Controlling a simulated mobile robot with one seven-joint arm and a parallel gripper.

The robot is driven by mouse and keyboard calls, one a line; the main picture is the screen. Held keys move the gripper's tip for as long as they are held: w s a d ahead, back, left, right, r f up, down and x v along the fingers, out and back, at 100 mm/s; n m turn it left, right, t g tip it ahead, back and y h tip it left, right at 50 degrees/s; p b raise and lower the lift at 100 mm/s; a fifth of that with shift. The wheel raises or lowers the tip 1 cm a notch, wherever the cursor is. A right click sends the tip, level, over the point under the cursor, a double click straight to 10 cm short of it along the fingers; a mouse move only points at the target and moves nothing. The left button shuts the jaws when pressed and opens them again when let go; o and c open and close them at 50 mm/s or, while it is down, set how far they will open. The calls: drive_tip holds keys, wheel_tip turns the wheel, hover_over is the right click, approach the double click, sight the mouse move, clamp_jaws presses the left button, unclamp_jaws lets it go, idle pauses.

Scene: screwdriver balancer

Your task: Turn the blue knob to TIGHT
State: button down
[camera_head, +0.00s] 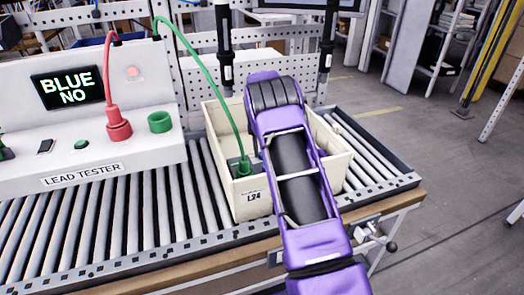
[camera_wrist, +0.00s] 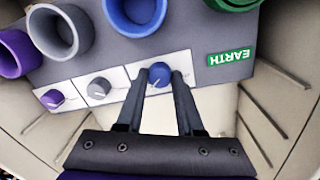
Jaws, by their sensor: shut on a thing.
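The blue knob (camera_wrist: 159,75) shows in the wrist view on the pale strip of a grey box. My gripper (camera_wrist: 158,78) has its two dark fingers closed around the knob's sides. The knob has a light pointer mark near its lower middle. Any TIGHT marking is too small to read or hidden by the fingers. In the head view, my purple arm reaches into the cream crate (camera_head: 238,207) labelled L24 and hides the gripper, the knob and most of the grey box (camera_head: 238,166).
A grey knob (camera_wrist: 99,88) and a purple knob (camera_wrist: 52,98) sit left of the blue one. Large blue (camera_wrist: 135,12), grey and purple sockets line the box. A green lead (camera_head: 205,75) runs into the crate. The lead tester (camera_head: 120,145) reads BLUE NO. Rollers surround the crate.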

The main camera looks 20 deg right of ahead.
idle(0.4)
drive_tip(key=c, duration=0.5)
unclamp_jaws()
drive_tip(key=shift+c, duration=0.2)
wheel_tip(320, 180, up, 18)
drive_tip(key=p, duration=0.1)
drive_tip(key=shift+w+a+f, duration=0.15)
drive_tip(key=shift+a+f, duration=0.1)
drive_tip(key=shift+a, duration=0.15)
